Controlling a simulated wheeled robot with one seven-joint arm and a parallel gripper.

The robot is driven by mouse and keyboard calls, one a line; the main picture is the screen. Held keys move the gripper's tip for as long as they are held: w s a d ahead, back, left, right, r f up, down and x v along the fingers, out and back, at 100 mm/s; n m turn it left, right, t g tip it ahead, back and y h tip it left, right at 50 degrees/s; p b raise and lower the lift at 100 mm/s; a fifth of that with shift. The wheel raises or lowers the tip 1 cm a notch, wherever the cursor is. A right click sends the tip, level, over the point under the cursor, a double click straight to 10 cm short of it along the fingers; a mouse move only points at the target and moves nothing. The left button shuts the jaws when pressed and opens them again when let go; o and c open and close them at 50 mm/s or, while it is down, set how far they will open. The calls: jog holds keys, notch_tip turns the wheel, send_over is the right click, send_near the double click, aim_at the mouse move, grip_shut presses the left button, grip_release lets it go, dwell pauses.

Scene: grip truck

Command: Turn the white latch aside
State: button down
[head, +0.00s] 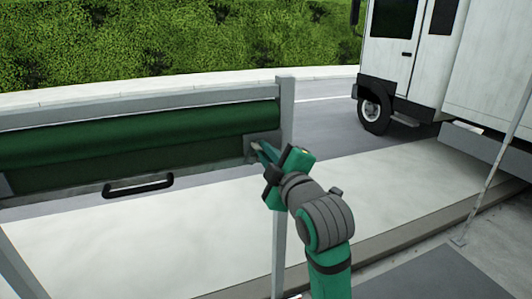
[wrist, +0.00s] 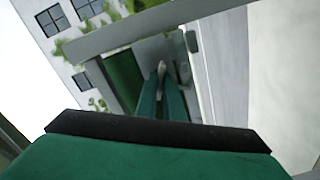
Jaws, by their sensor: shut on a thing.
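The white latch (wrist: 161,66) shows in the wrist view as a small pale piece between the tips of my two teal fingers. My gripper (wrist: 161,82) is shut on it, in front of a grey plate beside a dark green panel. In the head view my gripper (head: 258,149) reaches the grey bracket (head: 250,147) at the right end of the green roll (head: 140,130), next to the post. The latch itself cannot be made out there, and which way it is turned is hard to tell.
A grey post (head: 285,180) stands just right of the bracket. A black handle (head: 138,186) hangs below the roll. A white truck (head: 415,65) stands at the back right. Pale pavement (head: 185,235) lies beyond the frame, with a hedge (head: 180,40) behind.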

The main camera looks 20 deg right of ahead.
jog(key=m, duration=1.2)
jog(key=shift+m, duration=0.4)
dwell(0.3)
jog(key=c, duration=1.9)
grip_release()
jog(key=shift+o, duration=0.2)
jog(key=shift+s, duration=0.1)
jog(key=s, duration=1)
jog(key=shift+s+d, duration=0.2)
jog(key=shift+s, duration=0.1)
